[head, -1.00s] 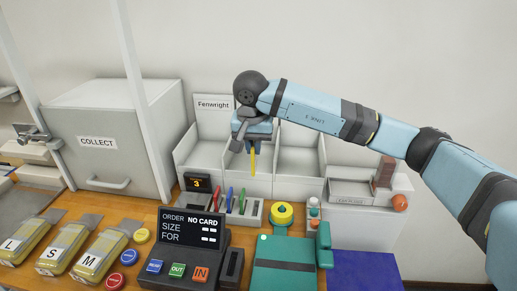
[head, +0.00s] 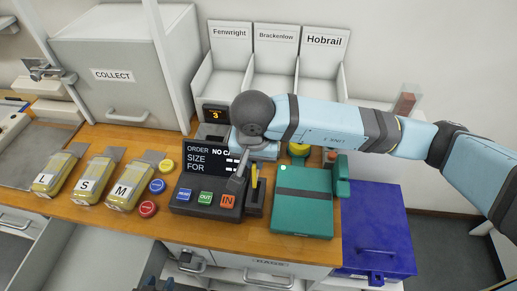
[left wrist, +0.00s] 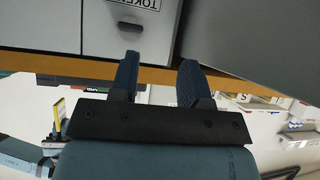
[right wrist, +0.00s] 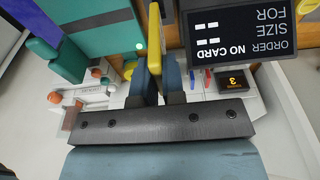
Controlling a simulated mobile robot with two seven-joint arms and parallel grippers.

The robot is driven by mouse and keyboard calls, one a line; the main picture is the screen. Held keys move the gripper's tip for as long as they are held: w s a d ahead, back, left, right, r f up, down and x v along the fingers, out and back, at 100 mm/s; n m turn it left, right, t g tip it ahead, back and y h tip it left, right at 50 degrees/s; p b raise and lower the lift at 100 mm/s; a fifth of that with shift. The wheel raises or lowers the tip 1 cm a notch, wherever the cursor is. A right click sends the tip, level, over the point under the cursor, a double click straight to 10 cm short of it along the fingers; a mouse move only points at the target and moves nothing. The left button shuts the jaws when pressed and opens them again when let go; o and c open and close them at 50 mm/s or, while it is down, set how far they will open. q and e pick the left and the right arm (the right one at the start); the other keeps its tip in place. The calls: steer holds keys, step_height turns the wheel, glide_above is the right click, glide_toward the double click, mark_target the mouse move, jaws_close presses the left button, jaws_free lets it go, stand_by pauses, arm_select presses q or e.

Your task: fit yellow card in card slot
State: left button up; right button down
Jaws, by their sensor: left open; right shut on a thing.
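The yellow card (head: 254,177) is upright in my right gripper (head: 243,178), which is shut on it. The card also stands out between the right fingers (right wrist: 156,85) in the right wrist view (right wrist: 155,38). The card slot (head: 255,204) is a dark block at the right side of the order terminal (head: 207,190). The card's lower end shows just over the slot; I cannot tell whether it touches or enters. The terminal display (right wrist: 240,35) reads NO CARD. My left gripper (left wrist: 158,80) is open and empty, low in front of the counter.
A green box-like item (head: 302,205) lies close right of the slot, with a blue bin (head: 378,228) beyond. Yellow packs (head: 130,185) marked L, S, M and round buttons (head: 148,209) lie left. White bins (head: 275,75) stand behind.

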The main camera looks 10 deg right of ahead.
steer(key=shift+f+b, duration=0.75)
steer(key=shift+f, duration=1.75)
steer(key=shift+f+b, duration=0.2)
steer(key=shift+b, duration=0.55)
steer(key=shift+b, duration=0.35)
steer(key=shift+f+b, duration=1.7)
steer(key=shift+b, duration=0.45)
stand_by(0.4)
steer(key=c, duration=1.1)
jaws_free()
steer(key=shift+r, duration=0.1)
steer(key=shift+r+p, duration=1)
steer(key=shift+r, duration=3.45)
